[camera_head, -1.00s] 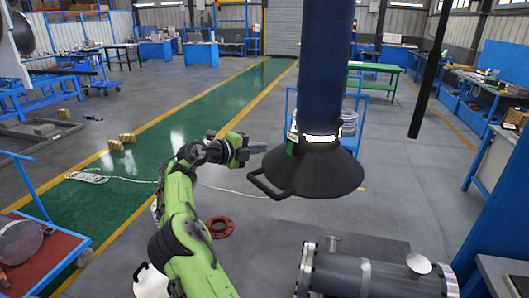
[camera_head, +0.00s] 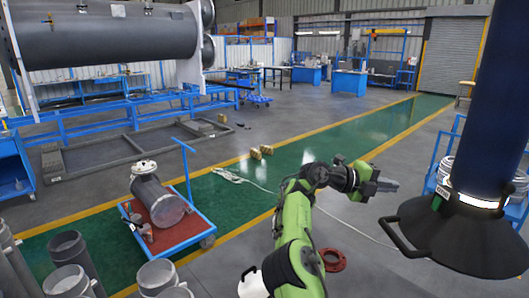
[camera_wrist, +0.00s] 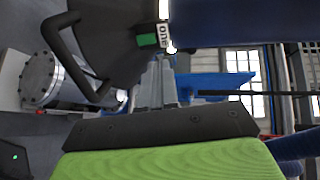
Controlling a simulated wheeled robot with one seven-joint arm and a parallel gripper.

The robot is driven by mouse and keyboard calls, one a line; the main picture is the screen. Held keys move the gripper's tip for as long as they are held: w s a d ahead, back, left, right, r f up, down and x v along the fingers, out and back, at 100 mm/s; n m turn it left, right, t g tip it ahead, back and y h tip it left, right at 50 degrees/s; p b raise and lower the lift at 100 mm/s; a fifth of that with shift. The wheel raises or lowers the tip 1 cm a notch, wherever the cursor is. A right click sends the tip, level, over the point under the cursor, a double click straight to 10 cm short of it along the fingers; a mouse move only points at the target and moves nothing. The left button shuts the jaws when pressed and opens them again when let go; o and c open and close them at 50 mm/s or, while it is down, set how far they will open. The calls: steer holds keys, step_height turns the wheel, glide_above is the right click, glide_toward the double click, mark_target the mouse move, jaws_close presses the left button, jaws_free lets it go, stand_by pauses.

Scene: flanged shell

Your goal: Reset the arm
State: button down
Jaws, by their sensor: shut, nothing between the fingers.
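My green arm rises from the bottom middle of the head view and bends to the right. My gripper (camera_head: 388,185) is at its end, shut and empty, pointing right. It is left of the dark extraction hood (camera_head: 470,232), with a small gap in the picture between the fingers and the hood. In the wrist view the closed fingers (camera_wrist: 160,84) point ahead. The hood (camera_wrist: 110,40) with its black loop handle (camera_wrist: 58,50) fills the upper left there.
A red cart (camera_head: 172,228) carrying a grey flanged shell (camera_head: 158,200) stands at left. Grey pipes (camera_head: 70,262) stand at the lower left. A red flange ring (camera_head: 334,260) lies on the floor beside my arm. The green walkway (camera_head: 330,140) behind is mostly clear.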

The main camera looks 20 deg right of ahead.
steer(key=s+a+f+n+t+y, duration=0.2)
steer(key=s+f+n+t+y, duration=0.1)
steer(key=s+n+y, duration=0.55)
steer(key=s+a+f+n+t+y, duration=0.2)
steer(key=s+a+f+n+y, duration=0.1)
steer(key=s+a+n, duration=0.7)
steer(key=s+a+f+n+t+y, duration=0.3)
steer(key=s+a+n, duration=0.7)
steer(key=a+n, duration=0.9)
steer(key=shift+s+a+f+y, duration=0.35)
steer(key=shift+a+y, duration=0.1)
steer(key=shift+a, duration=0.45)
steer(key=shift+d, duration=0.15)
